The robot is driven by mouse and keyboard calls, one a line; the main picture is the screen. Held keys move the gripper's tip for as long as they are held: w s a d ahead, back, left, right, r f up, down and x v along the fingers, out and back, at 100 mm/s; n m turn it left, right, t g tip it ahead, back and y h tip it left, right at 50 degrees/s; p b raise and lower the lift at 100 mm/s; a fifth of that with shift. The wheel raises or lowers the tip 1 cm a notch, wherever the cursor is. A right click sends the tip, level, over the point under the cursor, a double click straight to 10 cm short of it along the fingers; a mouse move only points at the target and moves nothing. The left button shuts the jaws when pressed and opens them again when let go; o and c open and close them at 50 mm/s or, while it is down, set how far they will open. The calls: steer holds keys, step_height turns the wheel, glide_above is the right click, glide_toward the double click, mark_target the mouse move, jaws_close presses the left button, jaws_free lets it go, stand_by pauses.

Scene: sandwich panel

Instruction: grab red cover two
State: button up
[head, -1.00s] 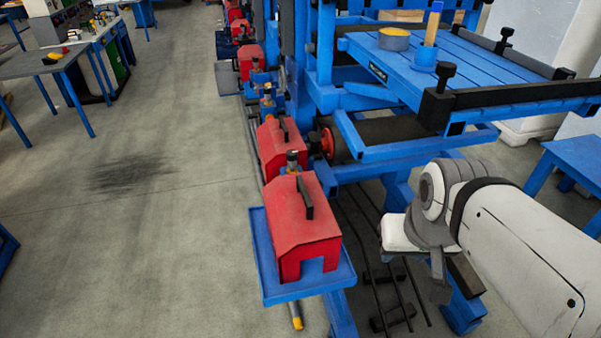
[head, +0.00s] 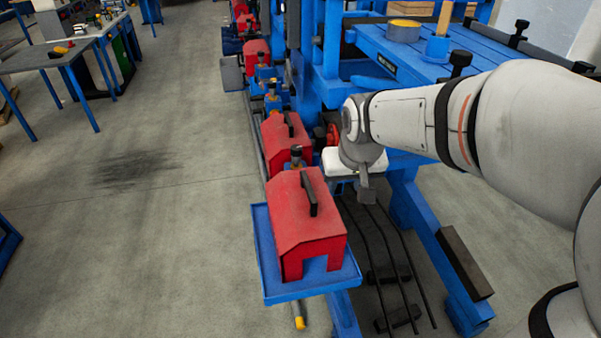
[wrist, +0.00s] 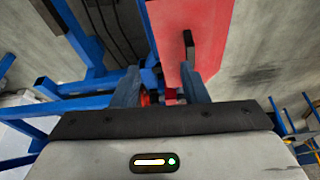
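The nearest red cover (head: 305,225), with a black handle on top, stands on a blue tray (head: 262,262). A second red cover (head: 284,145), also with a black handle, is just behind it. My gripper (head: 366,190) is right of these covers, pointing down and apart from them. In the wrist view, the two fingers of my gripper (wrist: 162,88) are spread with nothing held between them. A large red cover (wrist: 222,35) with a black handle (wrist: 189,50) shows beyond the right finger; I cannot tell which cover it is. No label marks cover two.
More red covers (head: 256,52) stand farther back along the blue machine frame (head: 332,60). A blue slatted table (head: 385,55) is at upper right behind my arm. Dark rods (head: 385,255) lie below my gripper. The floor (head: 130,235) at left is open.

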steer(key=n, duration=0.1)
glide_above(309, 186)
steer(key=s, duration=0.3)
step_height(309, 186, down, 5)
steer(key=x, duration=0.3)
steer(key=p+x, duration=0.1)
steer(key=x, duration=0.3)
steer(key=shift+w+d+f, duration=0.1)
steer(key=shift+w+d, duration=0.1)
steer(key=shift+w, duration=0.05)
steer(key=shift+f, duration=0.2)
steer(key=shift+f+b, duration=0.25)
steer(key=shift+b, duration=0.2)
jaws_close()
steer(key=shift+w+r, duration=0.1)
stand_by(0.6)
